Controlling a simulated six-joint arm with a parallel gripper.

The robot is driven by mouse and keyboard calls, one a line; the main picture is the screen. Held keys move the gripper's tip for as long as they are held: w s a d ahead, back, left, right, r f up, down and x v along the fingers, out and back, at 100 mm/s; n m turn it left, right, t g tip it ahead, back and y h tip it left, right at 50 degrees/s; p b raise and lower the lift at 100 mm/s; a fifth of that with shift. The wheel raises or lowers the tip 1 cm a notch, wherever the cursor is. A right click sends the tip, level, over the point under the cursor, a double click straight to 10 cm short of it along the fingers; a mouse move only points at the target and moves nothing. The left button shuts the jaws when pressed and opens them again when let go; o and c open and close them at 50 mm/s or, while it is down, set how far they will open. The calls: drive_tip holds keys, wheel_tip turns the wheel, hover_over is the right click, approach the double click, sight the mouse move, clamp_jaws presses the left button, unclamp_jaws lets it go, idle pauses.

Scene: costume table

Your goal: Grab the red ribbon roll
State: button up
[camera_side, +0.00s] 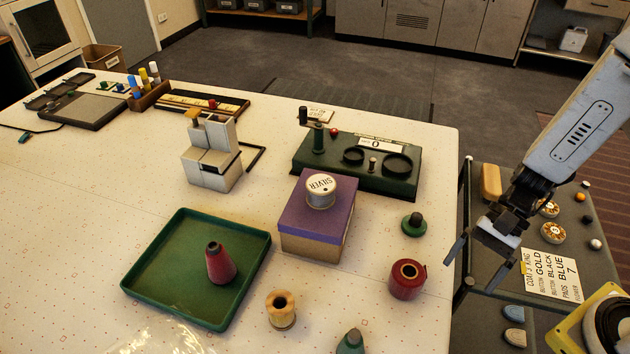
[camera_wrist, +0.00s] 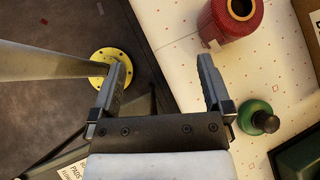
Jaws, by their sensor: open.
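The red ribbon roll (camera_side: 407,280) stands upright near the table's right edge, its hollow core facing up. In the wrist view, the roll (camera_wrist: 226,22) is at the top right, ahead of the right finger, and its top is cut off by the frame. My gripper (camera_side: 476,263) is open and empty, off to the right of the roll and apart from it. In the wrist view, the gripper (camera_wrist: 160,72) has its fingers spread over the table edge and the floor, with nothing between them.
A dark green knob (camera_side: 413,225) stands behind the roll, and a purple-lidded box (camera_side: 316,225) is to its left. A wooden spool (camera_side: 281,309) and a green tray (camera_side: 165,293) holding a red cone (camera_side: 220,265) lie farther left. A grey side cart (camera_side: 570,235) is at right.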

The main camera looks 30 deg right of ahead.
sight(408, 275)
drive_tip(key=w+a+m+t+y, duration=0.1)
drive_tip(key=m, duration=0.1)
drive_tip(key=w+a+m+t+y, duration=0.1)
drive_tip(key=m+y, duration=0.1)
drive_tip(key=shift+w+r+m, duration=0.1)
drive_tip(key=shift+w+m, duration=0.15)
drive_tip(key=shift+m, duration=0.05)
drive_tip(key=shift+w+m+t+y, duration=0.8)
drive_tip(key=shift+w+m+t, duration=0.25)
drive_tip(key=shift+m, duration=0.25)
drive_tip(key=shift+a, duration=0.1)
drive_tip(key=shift+x, duration=1.25)
drive_tip(key=shift+s+a, duration=0.1)
drive_tip(key=shift+s+x, duration=0.15)
drive_tip(key=shift+x, duration=1.1)
drive_tip(key=shift+s+x, duration=0.1)
drive_tip(key=shift+x, duration=1.15)
drive_tip(key=shift+w, duration=0.15)
drive_tip(key=shift+c, duration=0.2)
drive_tip(key=c, duration=1)
drive_tip(key=shift+r, duration=0.15)
